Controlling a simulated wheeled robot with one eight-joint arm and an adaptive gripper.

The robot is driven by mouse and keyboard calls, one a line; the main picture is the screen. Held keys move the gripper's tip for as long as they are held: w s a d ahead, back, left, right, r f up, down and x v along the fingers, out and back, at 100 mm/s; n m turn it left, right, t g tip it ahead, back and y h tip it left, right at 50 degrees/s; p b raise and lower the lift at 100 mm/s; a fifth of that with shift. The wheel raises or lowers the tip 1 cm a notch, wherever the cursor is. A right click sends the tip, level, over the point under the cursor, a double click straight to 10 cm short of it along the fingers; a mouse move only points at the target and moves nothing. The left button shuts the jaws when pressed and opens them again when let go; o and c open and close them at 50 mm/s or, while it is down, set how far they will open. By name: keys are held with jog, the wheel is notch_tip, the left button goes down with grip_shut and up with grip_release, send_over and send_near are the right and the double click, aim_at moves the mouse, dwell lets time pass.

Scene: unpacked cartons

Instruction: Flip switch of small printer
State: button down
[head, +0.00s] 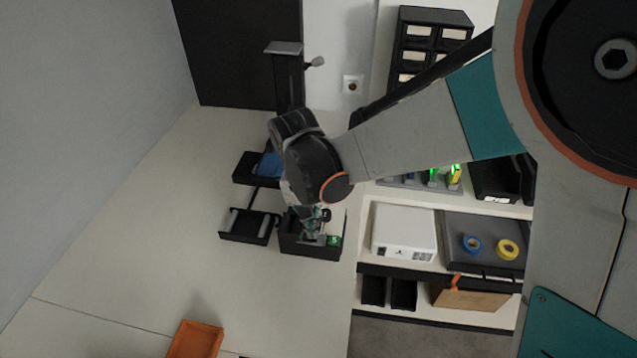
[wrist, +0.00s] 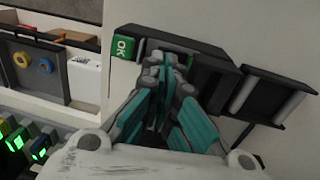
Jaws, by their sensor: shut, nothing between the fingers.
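The small printer seems to be the black machine on the pale worktop, with an upright post (head: 288,80), a blue part (head: 268,165) and a low railed frame (head: 248,227). Its black front box (head: 312,248) carries a green square (head: 334,240). In the wrist view the square reads OK (wrist: 123,47) on the black box (wrist: 205,55), with the railed frame (wrist: 270,92) to the right. My gripper (head: 314,236) is shut and empty over the box. In the wrist view its fingertips (wrist: 166,65) are just right of the green square. Contact cannot be told, and my fingers hide part of the box.
To the right are a white box (head: 404,232), a dark tray (head: 463,255) with blue and yellow tape rolls, and a rack with green-lit items (head: 433,178). A drawer cabinet (head: 432,35) stands behind. An orange tray (head: 195,340) is at the front. The worktop to the left is clear.

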jog(key=shift+d+f+y, duration=0.2)
jog(key=shift+f+y, duration=0.15)
jog(key=shift+y, duration=0.05)
jog(key=shift+a+r, duration=0.1)
jog(key=shift+a, duration=0.75)
jog(key=shift+r, duration=0.15)
jog(key=shift+w+r, duration=0.1)
jog(key=shift+r, duration=0.2)
notch_tip(320, 180, up, 13)
jog(key=a+p, duration=0.1)
jog(key=p, duration=0.8)
jog(key=shift+a, duration=0.35)
